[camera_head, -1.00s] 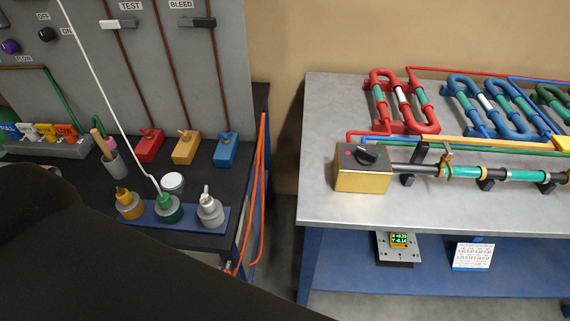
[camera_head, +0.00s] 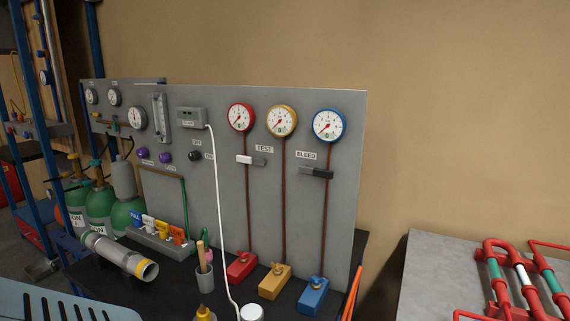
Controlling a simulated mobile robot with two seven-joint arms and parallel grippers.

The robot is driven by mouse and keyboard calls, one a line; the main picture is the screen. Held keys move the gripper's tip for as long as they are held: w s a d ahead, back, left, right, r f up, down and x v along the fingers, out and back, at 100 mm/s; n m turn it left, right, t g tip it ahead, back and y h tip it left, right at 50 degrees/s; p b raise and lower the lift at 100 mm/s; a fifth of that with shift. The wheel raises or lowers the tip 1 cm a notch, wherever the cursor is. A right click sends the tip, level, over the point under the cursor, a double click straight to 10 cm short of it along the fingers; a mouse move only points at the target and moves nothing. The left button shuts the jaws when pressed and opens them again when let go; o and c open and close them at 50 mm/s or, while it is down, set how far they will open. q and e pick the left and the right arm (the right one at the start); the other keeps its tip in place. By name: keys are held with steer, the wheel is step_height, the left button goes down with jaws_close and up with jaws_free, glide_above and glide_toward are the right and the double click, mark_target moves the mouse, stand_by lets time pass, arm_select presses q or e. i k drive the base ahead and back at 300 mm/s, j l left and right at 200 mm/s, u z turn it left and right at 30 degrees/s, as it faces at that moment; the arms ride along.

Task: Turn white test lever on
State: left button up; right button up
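The white test lever (camera_head: 245,160) is on the grey upright panel (camera_head: 210,225), just left of the TEST label (camera_head: 264,149). Its white handle points to the left from a small dark mount. The black bleed lever (camera_head: 318,173) is to its right, under the BLEED label (camera_head: 306,155). Above them are the red gauge (camera_head: 241,117), yellow gauge (camera_head: 282,121) and blue gauge (camera_head: 328,126). Neither of my grippers is in view.
Red (camera_head: 242,266), yellow (camera_head: 275,282) and blue (camera_head: 312,296) valve blocks stand on the dark bench below the panel. A white hose (camera_head: 219,205) hangs in front of the panel. Green cylinders (camera_head: 101,208) stand at left. A grey table (camera_head: 430,270) with red pipes is at right.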

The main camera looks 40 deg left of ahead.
mark_target(243, 159)
steer(key=u, duration=1.65)
steer(key=l+z, duration=0.35)
steer(key=j, duration=0.1)
